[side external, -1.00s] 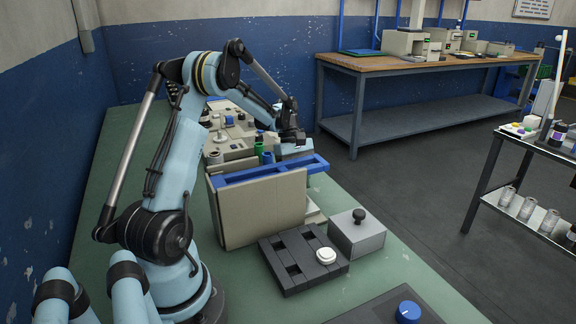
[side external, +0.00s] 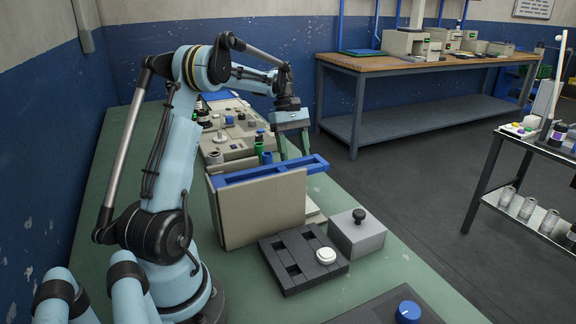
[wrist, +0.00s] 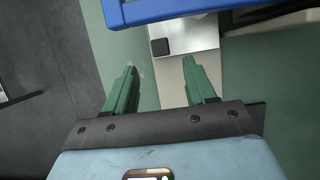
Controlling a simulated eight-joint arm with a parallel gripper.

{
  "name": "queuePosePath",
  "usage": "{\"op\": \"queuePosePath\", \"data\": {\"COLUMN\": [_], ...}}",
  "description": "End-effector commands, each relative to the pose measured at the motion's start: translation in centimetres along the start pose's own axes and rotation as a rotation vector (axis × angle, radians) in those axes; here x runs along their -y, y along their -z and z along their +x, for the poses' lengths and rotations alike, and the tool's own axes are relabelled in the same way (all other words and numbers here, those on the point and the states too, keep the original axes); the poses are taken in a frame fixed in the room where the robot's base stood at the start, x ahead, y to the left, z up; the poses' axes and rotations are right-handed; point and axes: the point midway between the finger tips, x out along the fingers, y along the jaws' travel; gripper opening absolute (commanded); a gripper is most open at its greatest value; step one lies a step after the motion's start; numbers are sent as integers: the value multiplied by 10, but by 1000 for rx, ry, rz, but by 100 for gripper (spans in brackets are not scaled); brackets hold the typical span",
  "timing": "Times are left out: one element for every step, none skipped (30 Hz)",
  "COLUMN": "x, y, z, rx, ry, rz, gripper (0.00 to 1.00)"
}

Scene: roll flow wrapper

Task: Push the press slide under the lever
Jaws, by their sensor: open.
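My gripper (side external: 293,156) is open and points down just behind the blue frame, as the side view shows. In the wrist view its two green fingers (wrist: 159,68) are spread apart with nothing between their tips. Beyond them a shiny metal plate with a small black block (wrist: 160,46) lies partly under a blue bar (wrist: 170,10). This may be the press slide, but I cannot tell for sure. In the side view the blue frame (side external: 270,172) sits on an upright beige panel (side external: 262,212). The panel hides much of the area behind it. I cannot pick out the lever with certainty.
In front of the panel are a dark slotted tray (side external: 290,272) with a white round piece (side external: 326,255) and a grey box with a black knob (side external: 357,240). Beige machines with knobs (side external: 228,125) stand behind. The green bench (side external: 225,268) is bare at its right edge.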

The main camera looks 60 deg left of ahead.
Motion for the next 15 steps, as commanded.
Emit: {"op": "queuePosePath", "data": {"x": [0,0,0,0,0,0,0,0,0,0,0,0,0,0,0], "y": [0,0,0,0,0,0,0,0,0,0,0,0,0,0,0], "z": [-9,-13,-18,-22,-25,-29,-31,-33,-35,-37,-38,-39,-39,-39,-39], "rx": [0,0,0,0,0,0,0,1,1,1,1,1,1,1,1], "ry": [0,0,0,0,0,0,0,0,0,0,1,1,1,1,1], "rz": [-1,-1,-1,-1,-1,-1,-1,0,0,0,0,0,0,0,0], "gripper": [55,55,55,55,55,55,55,55,55,55,55,55,55,55,55]}}
